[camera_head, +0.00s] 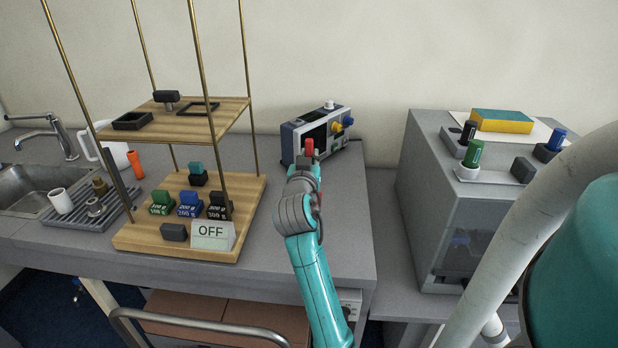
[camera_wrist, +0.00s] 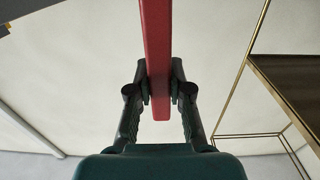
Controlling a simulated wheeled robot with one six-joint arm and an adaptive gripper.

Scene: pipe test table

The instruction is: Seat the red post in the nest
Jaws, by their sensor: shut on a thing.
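The red post (camera_head: 310,147) stands above my gripper (camera_head: 306,166), in front of the instrument on the counter. In the wrist view the red post (camera_wrist: 157,45) is long and straight. My gripper (camera_wrist: 159,92) is shut on it near its lower end, a finger on each side. I cannot tell which thing is the nest. On the grey cabinet (camera_head: 431,200) at right, a green post (camera_head: 474,153) stands in a pale round base, a black post (camera_head: 468,131) in a grey holder and a blue post (camera_head: 557,139) in a dark holder. A dark block (camera_head: 524,169) sits between them.
A wooden rack (camera_head: 160,245) with thin brass rods and coloured weights stands left of my arm. The instrument (camera_head: 317,133) is behind my gripper. A yellow and blue sponge (camera_head: 502,121) lies on the cabinet. The counter (camera_head: 345,230) right of my arm is bare.

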